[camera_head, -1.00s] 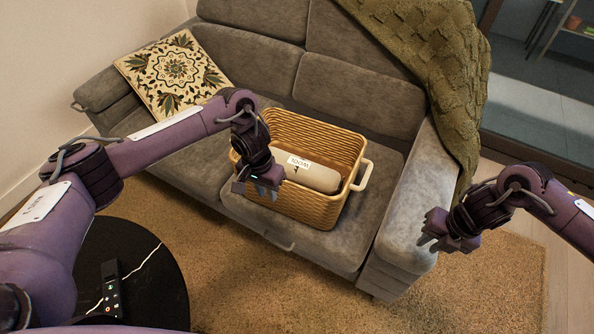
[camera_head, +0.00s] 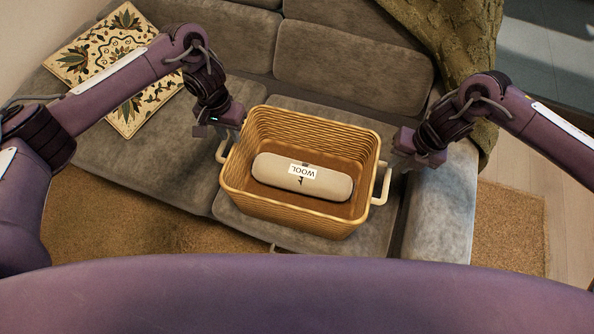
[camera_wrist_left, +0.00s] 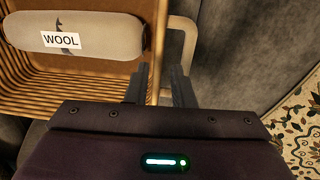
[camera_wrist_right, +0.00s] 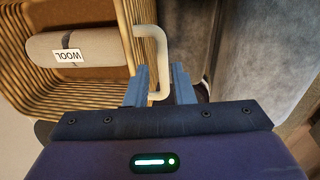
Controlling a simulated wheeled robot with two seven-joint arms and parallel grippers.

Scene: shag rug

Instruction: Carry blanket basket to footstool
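The wicker blanket basket (camera_head: 300,218) stands upright on the grey sofa seat. A rolled beige blanket (camera_head: 325,185) labelled WOOL lies in it. White handles stick out at its left (camera_head: 222,150) and right (camera_head: 382,187) ends. My left gripper (camera_head: 229,132) is open at the left handle; in the left wrist view its fingers (camera_wrist_left: 161,85) are spread by the handle and basket wall. My right gripper (camera_head: 404,163) is open at the right handle; in the right wrist view the handle (camera_wrist_right: 161,50) runs down between its fingers (camera_wrist_right: 158,85). No footstool is visible.
The sofa's right armrest (camera_head: 445,205) stands close beside my right gripper. A patterned cushion (camera_head: 100,62) lies at the sofa's left, and a green knitted throw (camera_head: 455,40) hangs over its right back corner. Tan rug (camera_head: 110,220) lies in front.

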